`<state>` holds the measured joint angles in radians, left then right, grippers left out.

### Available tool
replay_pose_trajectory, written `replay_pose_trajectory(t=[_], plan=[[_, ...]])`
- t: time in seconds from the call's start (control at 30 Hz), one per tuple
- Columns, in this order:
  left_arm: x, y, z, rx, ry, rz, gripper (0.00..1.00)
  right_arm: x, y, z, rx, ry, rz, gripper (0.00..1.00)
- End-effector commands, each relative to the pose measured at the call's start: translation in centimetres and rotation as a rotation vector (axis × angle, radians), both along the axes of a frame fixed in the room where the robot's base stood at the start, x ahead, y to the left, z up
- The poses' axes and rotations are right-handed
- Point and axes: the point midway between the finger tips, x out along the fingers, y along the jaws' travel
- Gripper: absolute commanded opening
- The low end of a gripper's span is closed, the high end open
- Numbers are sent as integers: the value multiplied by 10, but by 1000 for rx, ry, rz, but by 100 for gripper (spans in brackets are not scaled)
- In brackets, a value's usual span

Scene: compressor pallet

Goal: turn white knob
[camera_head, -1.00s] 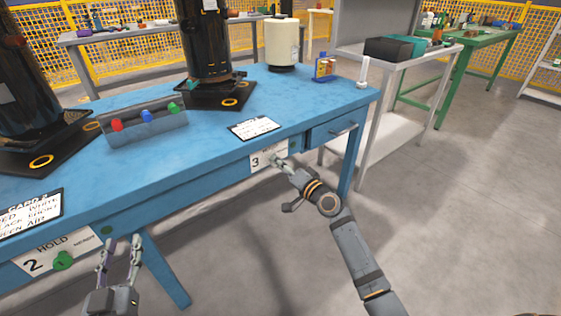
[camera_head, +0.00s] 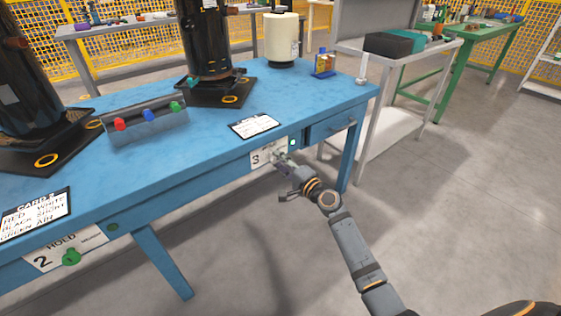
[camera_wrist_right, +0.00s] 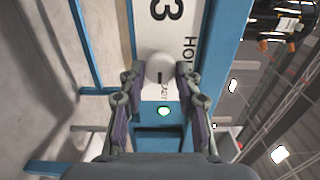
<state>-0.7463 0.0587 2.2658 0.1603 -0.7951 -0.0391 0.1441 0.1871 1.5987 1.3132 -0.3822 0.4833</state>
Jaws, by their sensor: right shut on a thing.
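The white knob (camera_wrist_right: 160,67) sits on the white plate marked 3 (camera_wrist_right: 167,28) on the front of the blue table. In the right wrist view a dark mark runs lengthwise on the knob. My right gripper (camera_wrist_right: 158,75) has a fingertip on each side of the knob and is shut on it. In the head view my right gripper (camera_head: 281,160) reaches the plate marked 3 (camera_head: 262,156) and mostly hides the knob. A lit green light (camera_wrist_right: 163,112) shows beside the plate. My left gripper is out of view.
The blue table (camera_head: 200,150) carries a card (camera_head: 254,126), a grey box with red, blue and green knobs (camera_head: 146,122), and black compressors (camera_head: 207,45). A green knob (camera_head: 71,257) is on plate 2. A drawer (camera_head: 336,122) is right of plate 3. The floor in front is clear.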

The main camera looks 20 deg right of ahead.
Motion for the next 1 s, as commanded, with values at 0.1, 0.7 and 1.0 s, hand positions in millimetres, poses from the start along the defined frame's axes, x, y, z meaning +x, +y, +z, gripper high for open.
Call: replay_pose_trajectory(t=[0.1, 0.7, 1.0], plan=[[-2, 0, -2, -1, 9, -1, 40, 0, 0, -1, 7, 5, 0, 2], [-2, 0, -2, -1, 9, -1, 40, 0, 0, -1, 7, 4, 0, 55], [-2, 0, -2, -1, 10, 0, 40, -12, -5, -2, 5, 4, -1, 55]])
